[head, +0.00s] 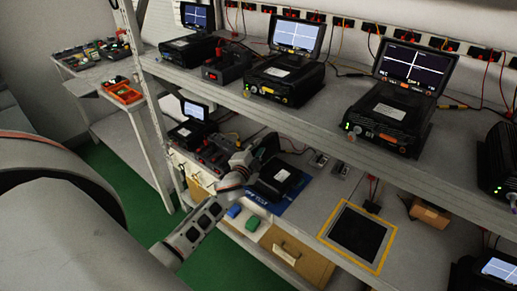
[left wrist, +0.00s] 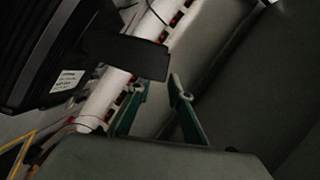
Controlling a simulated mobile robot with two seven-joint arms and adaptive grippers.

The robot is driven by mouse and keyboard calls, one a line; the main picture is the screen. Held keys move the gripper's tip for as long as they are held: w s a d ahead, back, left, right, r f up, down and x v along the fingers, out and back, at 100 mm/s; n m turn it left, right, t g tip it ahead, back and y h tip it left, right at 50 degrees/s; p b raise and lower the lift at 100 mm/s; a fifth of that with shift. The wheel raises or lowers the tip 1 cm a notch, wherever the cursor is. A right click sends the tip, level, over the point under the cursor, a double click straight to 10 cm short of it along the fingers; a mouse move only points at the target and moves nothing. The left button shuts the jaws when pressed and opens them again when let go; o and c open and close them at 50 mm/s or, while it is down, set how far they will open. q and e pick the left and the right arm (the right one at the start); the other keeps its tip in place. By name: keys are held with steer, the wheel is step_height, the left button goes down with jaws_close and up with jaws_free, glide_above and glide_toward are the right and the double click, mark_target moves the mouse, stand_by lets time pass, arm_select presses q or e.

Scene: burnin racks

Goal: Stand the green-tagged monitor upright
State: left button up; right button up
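A black monitor unit (head: 275,181) with a white label lies on a blue mat (head: 291,202) on the lower shelf. My left gripper (head: 266,149) is just behind and above it, partly dark against it. The left wrist view shows a black ribbed housing (left wrist: 50,50) with a small white label, and a dark flat plate (left wrist: 125,54) projecting from it. I cannot make out a green tag. My right gripper is not in view.
Several units with upright screens, such as this one (head: 299,36), stand on the upper shelf (head: 320,118) above my arm. A yellow-bordered black pad (head: 357,238) lies empty on the lower shelf.

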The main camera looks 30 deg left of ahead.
arm_select(q)
jaws_close()
steer(key=shift+d+f, duration=0.1)
steer(key=shift+s+d+f+m+t+y+b, duration=0.15)
steer(key=shift+d+m+t+b, duration=0.15)
steer(key=shift+d+m+b, duration=0.75)
steer(key=shift+d+f+m+t+y+b, duration=0.1)
steer(key=shift+d+f+m+t+b, duration=0.2)
steer(key=shift+b, duration=1.35)
steer(key=shift+s+d+m+t+y+b, duration=0.15)
steer(key=shift+d+m+t+b, duration=0.25)
steer(key=shift+m+b, duration=0.7)
jaws_free()
steer(key=shift+d+n, duration=0.1)
steer(key=shift+n, duration=0.15)
steer(key=shift+b, duration=0.3)
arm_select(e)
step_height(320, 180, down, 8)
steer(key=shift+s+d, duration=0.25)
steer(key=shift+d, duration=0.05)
